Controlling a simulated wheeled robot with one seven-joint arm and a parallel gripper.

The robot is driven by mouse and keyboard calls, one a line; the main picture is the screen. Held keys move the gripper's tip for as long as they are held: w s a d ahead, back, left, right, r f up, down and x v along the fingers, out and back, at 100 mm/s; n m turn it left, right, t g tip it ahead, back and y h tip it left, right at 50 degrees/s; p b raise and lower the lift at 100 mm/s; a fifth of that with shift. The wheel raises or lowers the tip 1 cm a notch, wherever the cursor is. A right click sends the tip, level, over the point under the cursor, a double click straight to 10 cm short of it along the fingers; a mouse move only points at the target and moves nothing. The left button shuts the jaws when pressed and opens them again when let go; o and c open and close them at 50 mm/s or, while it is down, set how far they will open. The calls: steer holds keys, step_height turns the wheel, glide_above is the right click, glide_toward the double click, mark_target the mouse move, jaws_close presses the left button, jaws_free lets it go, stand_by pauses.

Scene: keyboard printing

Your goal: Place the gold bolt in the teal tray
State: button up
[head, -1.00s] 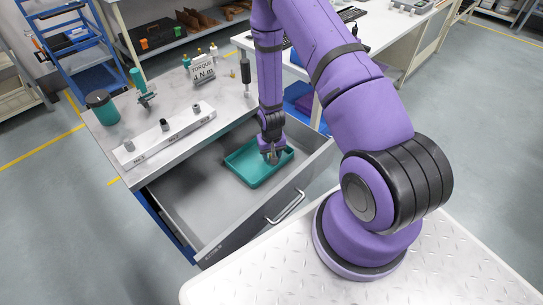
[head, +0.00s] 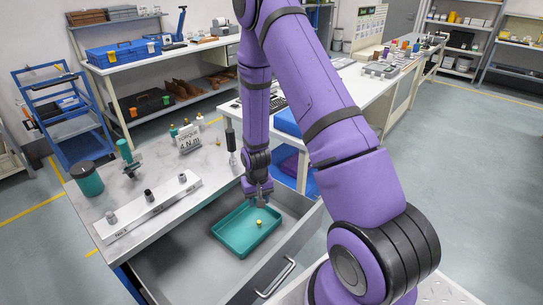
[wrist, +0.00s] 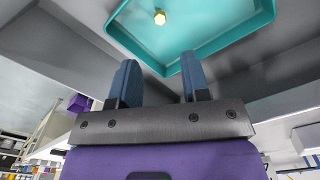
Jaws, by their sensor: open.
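The gold bolt (head: 259,223) lies inside the teal tray (head: 226,246), which sits in the open grey drawer. In the wrist view the gold bolt (wrist: 160,17) rests on the floor of the teal tray (wrist: 262,22), beyond my fingertips. My gripper (head: 258,202) is above the tray's back part, apart from the bolt. In the wrist view my gripper (wrist: 158,72) has its two blue fingers spread with nothing between them.
The open drawer (head: 185,265) has bare room left of the tray. A white workbench (head: 345,92) is behind my arm.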

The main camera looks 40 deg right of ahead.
steer(key=s+a+r+n+t, duration=0.1)
steer(key=a+r, duration=0.1)
steer(key=r, duration=1.3)
steer(key=s+a+r+n+t, duration=0.1)
steer(key=s+a+r+t, duration=0.1)
steer(key=r, duration=1.3)
steer(key=s+a+r+n+t, duration=0.1)
steer(key=s+a+r, duration=0.1)
steer(key=s+r, duration=0.6)
steer(key=s+a+r+t, duration=0.1)
steer(key=s+a+r, duration=0.1)
steer(key=s+r, duration=0.5)
steer(key=s, duration=0.5)
steer(key=shift+r+n, duration=0.35)
steer(key=shift+n, duration=0.05)
steer(key=shift+w, duration=0.1)
steer(key=shift+c, duration=0.4)
